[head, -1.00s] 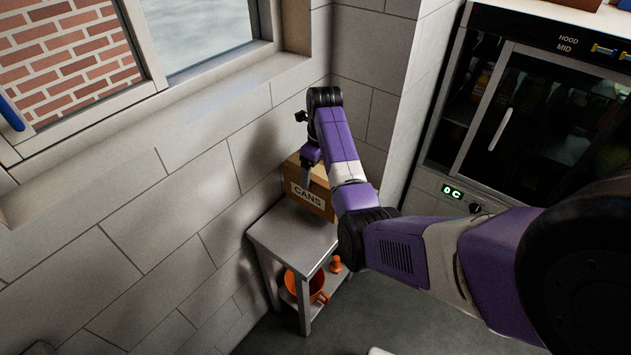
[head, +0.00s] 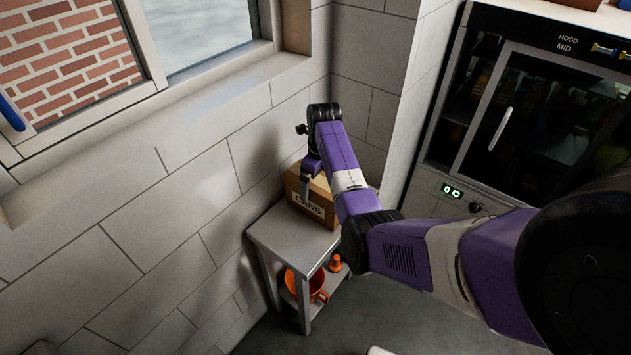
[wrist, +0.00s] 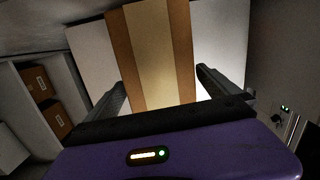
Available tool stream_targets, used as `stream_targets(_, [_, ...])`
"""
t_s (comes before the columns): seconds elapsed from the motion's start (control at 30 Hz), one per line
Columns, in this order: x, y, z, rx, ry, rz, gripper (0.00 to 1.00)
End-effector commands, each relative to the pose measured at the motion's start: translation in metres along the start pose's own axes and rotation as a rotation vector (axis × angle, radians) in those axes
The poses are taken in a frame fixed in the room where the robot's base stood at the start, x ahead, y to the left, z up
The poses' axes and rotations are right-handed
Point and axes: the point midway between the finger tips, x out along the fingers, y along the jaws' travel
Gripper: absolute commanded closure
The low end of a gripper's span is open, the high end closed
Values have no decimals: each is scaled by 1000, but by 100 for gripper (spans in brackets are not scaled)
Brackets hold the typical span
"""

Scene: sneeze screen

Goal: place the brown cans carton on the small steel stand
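The brown cans carton (head: 318,212), labelled CANS, is upright at the back of the small steel stand (head: 278,238) in the head view. Its lower edge is at the stand's top; I cannot tell whether it fully rests there. My gripper (head: 311,180) is above the carton with its fingers down along it. In the wrist view, the carton's top (wrist: 152,50), with a pale tape band, lies between the two fingers of my gripper (wrist: 162,80). The carton's far side is hidden.
A tiled wall stands close behind and left of the stand. An orange pot (head: 308,285) and a small orange item (head: 335,263) are on its lower shelf. A glass-door cabinet (head: 540,120) is at the right. The wrist view shows a shelf with brown boxes (wrist: 40,83) at left.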

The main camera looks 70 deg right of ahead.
Motion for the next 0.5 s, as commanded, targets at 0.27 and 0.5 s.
stream_targets(0.27, [-12, 0, 1, 0, -2, -1, 0])
stream_targets(0.5, [-59, -1, 2, 0, -5, -3, 0])
